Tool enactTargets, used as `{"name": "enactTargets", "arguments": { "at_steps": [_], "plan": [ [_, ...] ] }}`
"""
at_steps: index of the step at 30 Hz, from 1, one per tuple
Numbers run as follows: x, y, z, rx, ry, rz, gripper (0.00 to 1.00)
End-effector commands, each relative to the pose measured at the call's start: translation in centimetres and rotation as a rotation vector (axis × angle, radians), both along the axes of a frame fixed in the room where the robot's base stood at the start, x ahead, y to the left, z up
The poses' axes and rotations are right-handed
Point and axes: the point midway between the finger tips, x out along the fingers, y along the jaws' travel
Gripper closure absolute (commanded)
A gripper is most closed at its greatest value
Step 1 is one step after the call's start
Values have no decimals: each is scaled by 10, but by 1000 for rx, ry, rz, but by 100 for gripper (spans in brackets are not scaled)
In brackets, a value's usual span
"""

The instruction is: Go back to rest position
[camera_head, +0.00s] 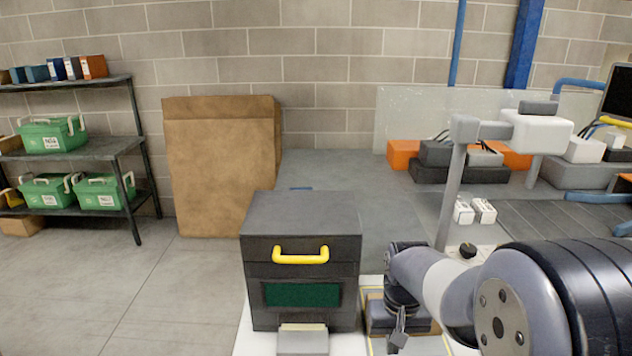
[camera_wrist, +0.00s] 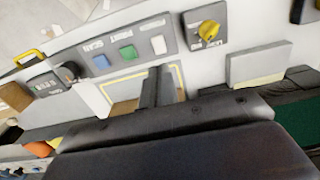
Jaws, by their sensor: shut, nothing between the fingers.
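My gripper (camera_head: 398,338) is at the lower middle of the head view, just right of a dark grey box-shaped machine. It points down over the light work surface. In the wrist view my gripper (camera_wrist: 158,88) shows as dark fingers close together, shut with nothing between them. The fingers stand over a yellow-outlined area of the surface. The dark machine (camera_head: 300,225) has a yellow handle (camera_head: 300,256) and a dark green window (camera_head: 302,294).
The wrist view shows a button panel (camera_wrist: 105,62) and a yellow knob (camera_wrist: 207,30). A large brown carton (camera_head: 220,170) stands behind left. A rack (camera_head: 85,150) holds several green boxes. A grey post (camera_head: 452,195) rises behind my arm. Floor at left is clear.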

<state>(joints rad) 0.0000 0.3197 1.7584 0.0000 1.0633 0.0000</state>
Motion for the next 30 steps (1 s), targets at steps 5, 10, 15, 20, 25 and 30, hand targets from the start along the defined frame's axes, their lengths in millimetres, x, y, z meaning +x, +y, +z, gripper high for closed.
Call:
{"name": "enactTargets", "arguments": {
  "at_steps": [5,10,15,20,25,30],
  "plan": [
    [0,0,-30,0,1,0,100],
    [0,0,-51,0,1,0,100],
    [0,0,-71,0,1,0,100],
    [0,0,-49,0,-1,0,100],
    [0,0,-24,0,-1,0,100],
    [0,0,-2,0,1,0,100]
  ]
}}
